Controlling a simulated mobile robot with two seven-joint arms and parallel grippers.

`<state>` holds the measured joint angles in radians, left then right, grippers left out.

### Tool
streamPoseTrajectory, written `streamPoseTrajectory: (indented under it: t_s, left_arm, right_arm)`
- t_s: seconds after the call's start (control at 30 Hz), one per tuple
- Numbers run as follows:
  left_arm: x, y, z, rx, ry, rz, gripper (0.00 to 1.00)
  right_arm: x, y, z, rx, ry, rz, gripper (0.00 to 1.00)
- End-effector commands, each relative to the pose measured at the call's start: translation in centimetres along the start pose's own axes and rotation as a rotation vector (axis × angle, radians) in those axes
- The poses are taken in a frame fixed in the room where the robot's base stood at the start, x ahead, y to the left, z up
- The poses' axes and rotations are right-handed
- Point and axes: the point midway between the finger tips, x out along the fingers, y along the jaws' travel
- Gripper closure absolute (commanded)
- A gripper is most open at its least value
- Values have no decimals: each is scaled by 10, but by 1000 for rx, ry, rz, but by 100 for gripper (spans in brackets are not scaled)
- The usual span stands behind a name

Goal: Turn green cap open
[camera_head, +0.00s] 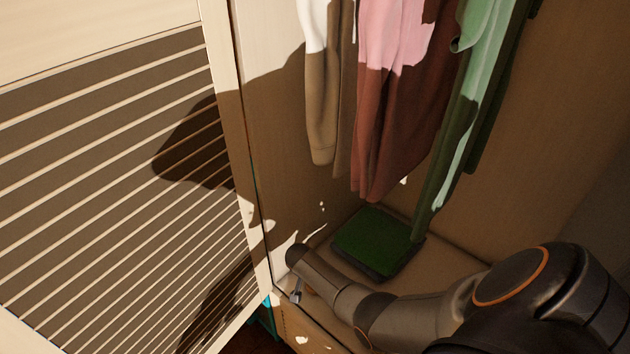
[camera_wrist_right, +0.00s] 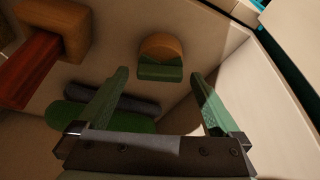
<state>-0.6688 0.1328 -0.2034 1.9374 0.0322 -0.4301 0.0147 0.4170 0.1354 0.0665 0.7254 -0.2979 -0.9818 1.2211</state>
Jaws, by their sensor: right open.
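No thing shows clearly as a green cap. In the right wrist view, a small rounded piece (camera_wrist_right: 160,58), orange-brown on one side and green on the other, lies beyond my right gripper (camera_wrist_right: 160,88), between the lines of its fingers. I cannot tell whether it is the cap. The right gripper is open, with nothing between its fingers and a clear gap to that piece. In the head view my right arm reaches in from the right to the wardrobe's front edge; its fingers cannot be made out there. My left gripper is not in view.
A flat green item (camera_head: 372,243) lies on the wardrobe floor. A pale garment (camera_head: 318,120), a pink garment (camera_head: 395,110) and a green garment (camera_head: 470,105) hang above it. The louvred door (camera_head: 110,190) stands at the left. The wrist view shows a red-brown bar (camera_wrist_right: 35,70).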

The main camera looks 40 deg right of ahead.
Motion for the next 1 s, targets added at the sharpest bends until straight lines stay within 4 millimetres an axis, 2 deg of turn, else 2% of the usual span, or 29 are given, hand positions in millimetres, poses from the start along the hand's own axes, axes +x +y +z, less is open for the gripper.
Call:
streamPoseTrajectory:
  t_s: [0.33,0.37,1.0]
  left_arm:
    - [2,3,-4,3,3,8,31]
    - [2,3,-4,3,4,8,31]
    - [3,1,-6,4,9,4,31]
  right_arm:
    - [4,0,0,0,1,0,0]
    - [4,0,0,0,1,0,2]
    - [4,0,0,0,0,0,74]
